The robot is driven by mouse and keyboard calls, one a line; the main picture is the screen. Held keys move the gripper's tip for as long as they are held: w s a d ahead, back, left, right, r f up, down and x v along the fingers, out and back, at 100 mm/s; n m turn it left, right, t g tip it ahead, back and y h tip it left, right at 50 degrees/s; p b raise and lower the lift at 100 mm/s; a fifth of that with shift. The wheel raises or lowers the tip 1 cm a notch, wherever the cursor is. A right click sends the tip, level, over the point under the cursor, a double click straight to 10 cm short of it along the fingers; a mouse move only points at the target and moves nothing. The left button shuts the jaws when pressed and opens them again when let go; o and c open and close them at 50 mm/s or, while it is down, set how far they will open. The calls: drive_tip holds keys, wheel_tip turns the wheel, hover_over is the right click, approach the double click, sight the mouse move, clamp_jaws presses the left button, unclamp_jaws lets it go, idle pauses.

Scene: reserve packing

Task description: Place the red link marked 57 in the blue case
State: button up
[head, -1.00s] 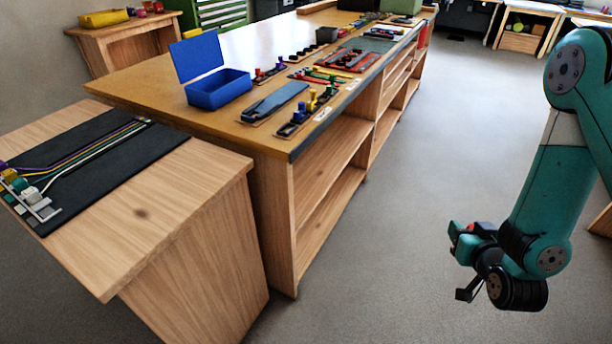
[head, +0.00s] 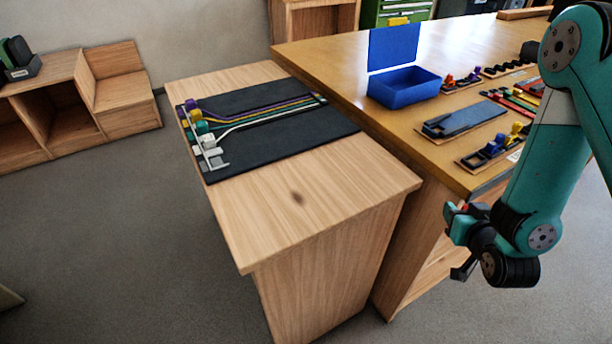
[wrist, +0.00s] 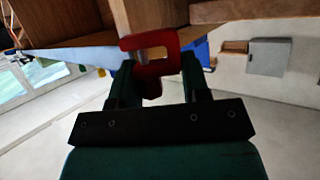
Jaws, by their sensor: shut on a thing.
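My gripper (wrist: 155,85) is shut on a red link (wrist: 130,42) in the wrist view. The link is a flat red piece with an opening in it; no number can be read on it from here. In the head view my gripper (head: 462,240) hangs at the right, in front of the long table's near corner, with a small bit of red at it. The blue case (head: 404,88) stands on the long table with its lid (head: 393,47) upright and open. It is well above and to the left of my gripper in the head view.
The long table (head: 400,130) also holds a blue tool on a board (head: 463,119) and a rack with yellow and blue pieces (head: 490,150). A lower side table (head: 300,200) bears a black mat with coloured cables (head: 290,135). Grey floor (head: 120,250) is clear at left.

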drive_tip(key=w+a+r+n+g+y+p, duration=0.1)
drive_tip(key=w+a+r+n+y, duration=0.15)
drive_tip(key=a+r, duration=0.65)
drive_tip(key=w+a+r+n+g+y, duration=0.1)
drive_tip(key=a+r+n+y, duration=0.3)
drive_tip(key=a, duration=0.9)
drive_tip(key=w+a+r+n+y+p, duration=0.1)
drive_tip(key=a+r, duration=0.7)
drive_tip(key=a, duration=0.2)
drive_tip(key=shift+m, duration=0.25)
wheel_tip(320, 180, down, 20)
drive_tip(key=shift+w+a+r+p, duration=0.15)
drive_tip(key=shift+r+p, duration=0.1)
drive_tip(key=shift+p, duration=0.75)
drive_tip(key=shift+f, duration=0.1)
drive_tip(key=o, duration=1.1)
drive_tip(key=shift+c, duration=0.2)
